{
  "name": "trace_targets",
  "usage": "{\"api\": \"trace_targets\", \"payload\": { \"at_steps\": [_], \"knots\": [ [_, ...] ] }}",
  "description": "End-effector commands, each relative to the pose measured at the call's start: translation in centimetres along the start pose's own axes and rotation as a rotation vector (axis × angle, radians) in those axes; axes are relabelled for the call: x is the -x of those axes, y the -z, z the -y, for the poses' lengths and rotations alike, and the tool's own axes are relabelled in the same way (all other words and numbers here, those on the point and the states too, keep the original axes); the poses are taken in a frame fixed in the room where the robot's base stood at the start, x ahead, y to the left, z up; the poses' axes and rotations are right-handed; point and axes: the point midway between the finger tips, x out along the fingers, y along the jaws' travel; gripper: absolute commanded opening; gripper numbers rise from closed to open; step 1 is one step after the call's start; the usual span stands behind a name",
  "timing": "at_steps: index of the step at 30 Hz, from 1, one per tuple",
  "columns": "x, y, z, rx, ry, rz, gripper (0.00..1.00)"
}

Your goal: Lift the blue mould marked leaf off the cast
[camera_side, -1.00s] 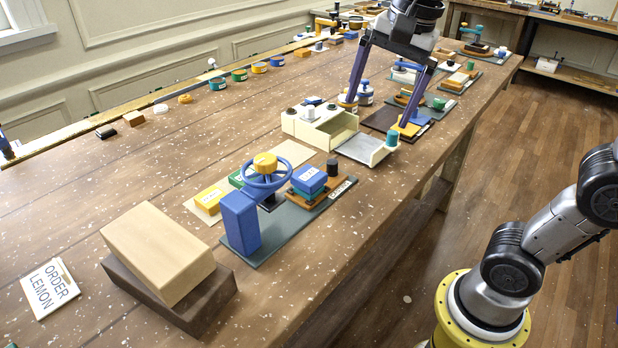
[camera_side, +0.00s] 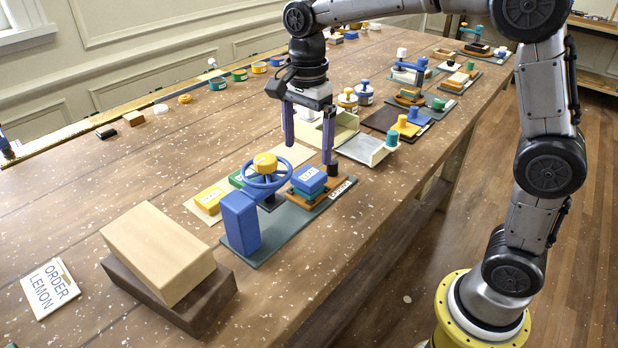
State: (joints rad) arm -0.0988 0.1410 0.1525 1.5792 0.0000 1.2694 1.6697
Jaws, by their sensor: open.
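A blue mould (camera_side: 309,180) with a white label, which seems to read LEAF, sits on a brown wooden base (camera_side: 325,195). The base stands on a dark grey board (camera_side: 285,222). My gripper (camera_side: 308,155) is open and empty, fingers pointing down. Its fingertips appear just above and behind the mould in the picture, one to each side. The exact gap in height and depth is hard to tell.
A blue handwheel with a yellow hub (camera_side: 265,163) and a blue block (camera_side: 240,221) stand left of the mould. A black cylinder (camera_side: 333,168) stands close behind it, near my right finger. Green and yellow blocks (camera_side: 208,200) lie further left. A cream box (camera_side: 346,128) stands behind.

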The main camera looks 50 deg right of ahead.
Motion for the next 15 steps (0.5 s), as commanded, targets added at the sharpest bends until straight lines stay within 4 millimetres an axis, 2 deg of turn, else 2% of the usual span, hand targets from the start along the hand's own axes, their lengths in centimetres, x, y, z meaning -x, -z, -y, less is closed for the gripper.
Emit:
{"api": "trace_targets", "payload": {
  "at_steps": [8,15],
  "knots": [
    [-2.1,0.0,-0.1,0.000,-0.002,0.000,1.00],
    [-5.5,0.0,-0.1,0.000,-0.004,0.000,1.00]
  ]
}}
